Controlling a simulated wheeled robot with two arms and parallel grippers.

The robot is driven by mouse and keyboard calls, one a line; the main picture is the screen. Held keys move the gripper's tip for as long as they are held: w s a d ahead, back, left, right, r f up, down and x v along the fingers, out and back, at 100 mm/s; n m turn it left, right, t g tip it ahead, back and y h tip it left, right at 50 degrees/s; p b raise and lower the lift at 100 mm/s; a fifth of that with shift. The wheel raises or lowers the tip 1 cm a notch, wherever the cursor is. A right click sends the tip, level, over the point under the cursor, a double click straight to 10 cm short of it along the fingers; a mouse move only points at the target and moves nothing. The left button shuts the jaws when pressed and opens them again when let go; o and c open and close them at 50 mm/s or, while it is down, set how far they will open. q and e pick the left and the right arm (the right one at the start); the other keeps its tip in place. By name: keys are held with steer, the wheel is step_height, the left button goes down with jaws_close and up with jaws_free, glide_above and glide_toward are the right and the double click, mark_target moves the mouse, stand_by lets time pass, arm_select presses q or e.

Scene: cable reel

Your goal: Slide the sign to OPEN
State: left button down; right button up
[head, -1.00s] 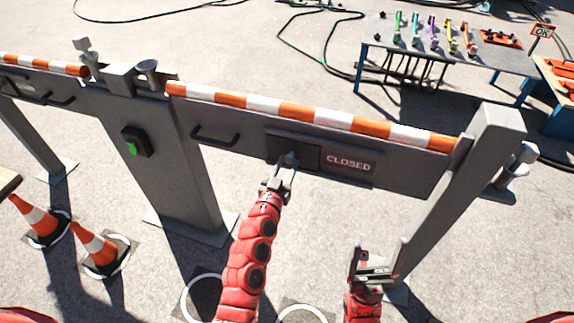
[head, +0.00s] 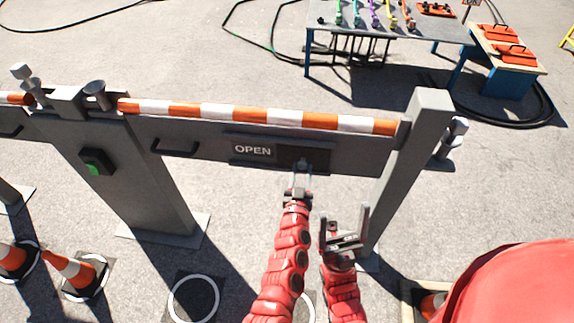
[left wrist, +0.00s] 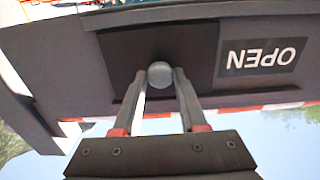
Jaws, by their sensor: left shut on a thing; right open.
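The sign on the barrier's grey panel shows the word OPEN (head: 253,150) on its left half. A dark sliding cover (head: 296,154) sits over the right half, and no CLOSED word shows. My left gripper (head: 301,168) is at the cover, shut on its round grey knob (left wrist: 160,74), which sits between the fingertips in the left wrist view. The word OPEN appears upside down there (left wrist: 262,57). My right gripper (head: 344,228) is open and empty, low and to the right of the left one, in front of the right post.
The barrier has an orange and white striped top (head: 260,115) and a black handle (head: 173,148). A grey post (head: 405,170) stands close to my right gripper. A green button (head: 94,168) is on the left post.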

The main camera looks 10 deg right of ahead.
arm_select(q)
steer(key=shift+s+d, duration=0.1)
steer(key=shift+d, duration=0.2)
steer(key=c, duration=0.7)
jaws_free()
steer(key=shift+d, duration=0.1)
steer(key=shift+o, duration=1.3)
steer(key=shift+d, duration=0.1)
steer(key=shift+s, duration=0.1)
steer(key=b+v, duration=0.1)
steer(key=v, duration=1.6)
steer(key=shift+s, duration=0.15)
steer(key=shift+a+r, duration=0.1)
steer(key=shift+a, duration=0.1)
